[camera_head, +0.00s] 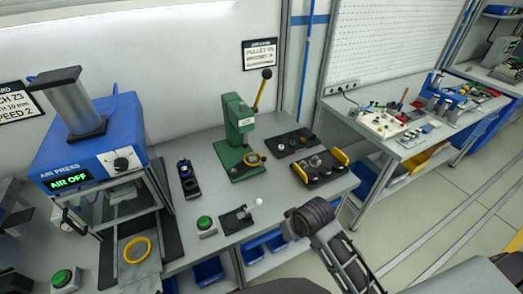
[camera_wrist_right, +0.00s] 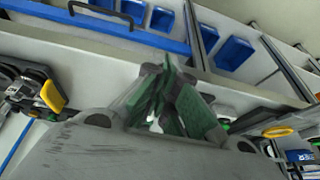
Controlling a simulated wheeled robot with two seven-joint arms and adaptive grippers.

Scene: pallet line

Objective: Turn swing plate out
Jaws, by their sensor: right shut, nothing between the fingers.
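A pale plate with a yellow ring (camera_head: 137,250), which looks like the swing plate, shows at the front of the blue air press (camera_head: 87,135) in the head view. I cannot tell its exact angle to the press frame. A yellow ring (camera_wrist_right: 277,132) also shows at the right of the right wrist view. My right gripper (camera_wrist_right: 165,85) shows in the wrist view, its fingers shut with nothing held, apart from the ring. My right arm comes in at the lower right of the head view, right of the plate. My left gripper is not in view.
A green hand press (camera_head: 240,140) stands mid-bench. A black tray with yellow handles (camera_head: 325,172) is right of it. A green button (camera_head: 204,223) and a small lever with a white knob (camera_head: 240,216) sit near the front edge. Blue bins (camera_head: 208,270) hang below.

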